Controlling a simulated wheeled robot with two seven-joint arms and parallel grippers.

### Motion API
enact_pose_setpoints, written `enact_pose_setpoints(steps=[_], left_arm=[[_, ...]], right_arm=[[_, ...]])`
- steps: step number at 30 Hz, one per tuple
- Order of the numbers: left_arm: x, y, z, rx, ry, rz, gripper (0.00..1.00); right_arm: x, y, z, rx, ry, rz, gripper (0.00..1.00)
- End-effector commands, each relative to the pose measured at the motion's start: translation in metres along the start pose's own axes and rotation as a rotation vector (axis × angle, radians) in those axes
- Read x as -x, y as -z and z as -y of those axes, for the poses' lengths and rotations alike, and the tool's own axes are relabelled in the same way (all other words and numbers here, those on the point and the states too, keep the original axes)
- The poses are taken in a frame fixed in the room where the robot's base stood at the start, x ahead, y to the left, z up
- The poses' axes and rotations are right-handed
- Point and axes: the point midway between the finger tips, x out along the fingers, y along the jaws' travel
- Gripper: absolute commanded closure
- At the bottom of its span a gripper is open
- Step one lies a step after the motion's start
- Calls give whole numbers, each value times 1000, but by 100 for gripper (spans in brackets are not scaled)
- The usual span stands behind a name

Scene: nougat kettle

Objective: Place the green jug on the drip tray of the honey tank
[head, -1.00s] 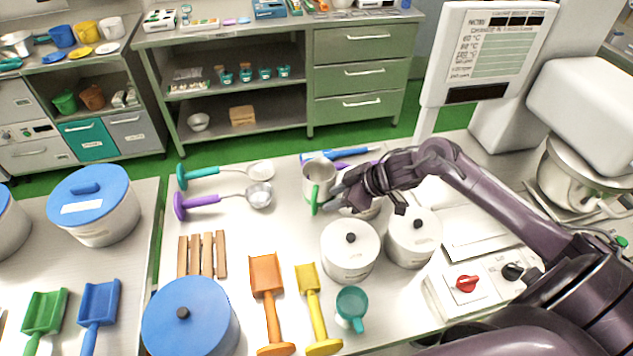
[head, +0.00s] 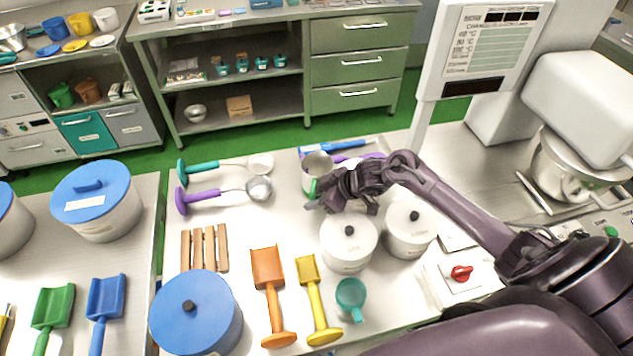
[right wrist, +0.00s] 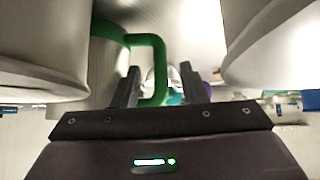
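The green jug (head: 316,168) is a steel jug with a green handle, standing upright on the worktable. My right gripper (head: 322,202) is low beside its handle and partly covers it. In the right wrist view, the jug (right wrist: 106,62) stands left of centre, and its green handle (right wrist: 159,72) shows between the two separated fingers (right wrist: 160,86). I cannot tell whether the fingers touch the handle. I cannot make out the honey tank or its drip tray. My left gripper is not in view.
White lidded pots (head: 348,243) (head: 411,230) stand close to my right gripper and under my forearm. Ladles (head: 259,188) lie left of the jug. Orange (head: 268,270) and yellow (head: 309,275) scoops and a blue-lidded pot (head: 194,318) are nearer. A sign panel (head: 490,45) stands behind.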

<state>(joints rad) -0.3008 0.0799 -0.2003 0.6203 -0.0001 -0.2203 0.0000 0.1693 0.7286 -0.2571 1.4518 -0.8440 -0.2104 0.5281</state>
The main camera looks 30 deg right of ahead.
Motion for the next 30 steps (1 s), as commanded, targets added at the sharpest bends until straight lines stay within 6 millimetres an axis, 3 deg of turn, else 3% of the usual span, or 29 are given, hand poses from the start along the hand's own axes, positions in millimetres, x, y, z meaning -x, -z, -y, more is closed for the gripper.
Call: enact_pose_setpoints(steps=[2,11,23,30], left_arm=[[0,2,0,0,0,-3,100],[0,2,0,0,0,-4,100],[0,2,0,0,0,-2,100],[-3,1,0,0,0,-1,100]], right_arm=[[0,0,0,0,0,0,62],[0,0,0,-1,0,0,100],[1,1,0,0,-1,-2,100],[12,12,-2,3,-2,-3,100]])
